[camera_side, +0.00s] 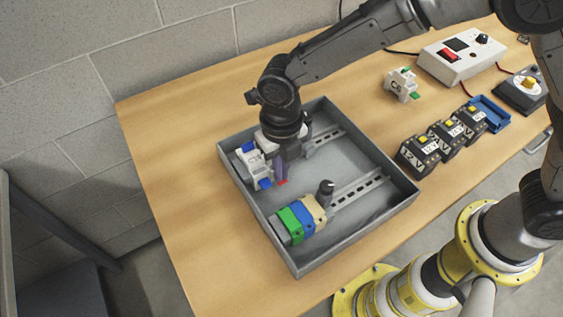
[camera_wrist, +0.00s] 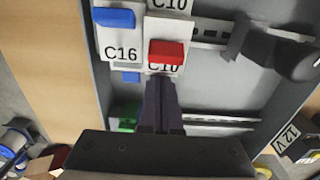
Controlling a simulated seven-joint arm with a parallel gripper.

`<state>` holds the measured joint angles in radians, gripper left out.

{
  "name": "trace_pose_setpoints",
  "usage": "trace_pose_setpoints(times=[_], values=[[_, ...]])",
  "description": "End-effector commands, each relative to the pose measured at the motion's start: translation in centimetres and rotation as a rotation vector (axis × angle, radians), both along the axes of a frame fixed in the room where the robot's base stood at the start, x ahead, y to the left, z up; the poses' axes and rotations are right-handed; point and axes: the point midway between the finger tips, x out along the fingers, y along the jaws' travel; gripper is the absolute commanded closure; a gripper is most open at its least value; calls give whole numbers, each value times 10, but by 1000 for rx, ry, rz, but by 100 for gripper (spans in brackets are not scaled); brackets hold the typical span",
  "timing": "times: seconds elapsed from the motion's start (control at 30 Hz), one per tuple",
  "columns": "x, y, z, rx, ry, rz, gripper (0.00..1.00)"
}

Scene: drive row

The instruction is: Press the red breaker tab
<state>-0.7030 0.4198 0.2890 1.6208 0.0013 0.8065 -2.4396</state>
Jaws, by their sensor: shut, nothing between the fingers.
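The red breaker tab (camera_wrist: 166,52) sticks out from a white breaker marked C10 (camera_wrist: 168,28) in the wrist view. In the side view the red tab (camera_side: 282,182) shows as a small patch by my fingertips. My gripper (camera_wrist: 160,82) is shut and empty, its tips just below the tab in the wrist view, over the lower part of the breaker. My gripper (camera_side: 280,178) also shows in the side view, pointing down. I cannot tell whether the tips touch the tab or breaker. The arm hides part of the breaker row in the side view.
A breaker marked C16 with a blue tab (camera_wrist: 114,17) stands directly left. A grey tray (camera_side: 240,194) holds rails, a black knob-like end stop (camera_side: 326,187) and green, blue and beige terminal blocks (camera_side: 299,217). A loose breaker (camera_side: 401,84) and 12 V blocks (camera_side: 420,155) lie outside.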

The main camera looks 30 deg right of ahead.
Motion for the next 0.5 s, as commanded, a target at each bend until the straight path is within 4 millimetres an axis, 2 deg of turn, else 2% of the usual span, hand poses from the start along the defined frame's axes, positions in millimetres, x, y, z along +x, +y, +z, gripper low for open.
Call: trace_pose_setpoints(times=[0.1, 0.5], values=[[0, -2, -7, -6, 5, 0, 100], [0, -3, -4, -9, 7, -1, 100]])
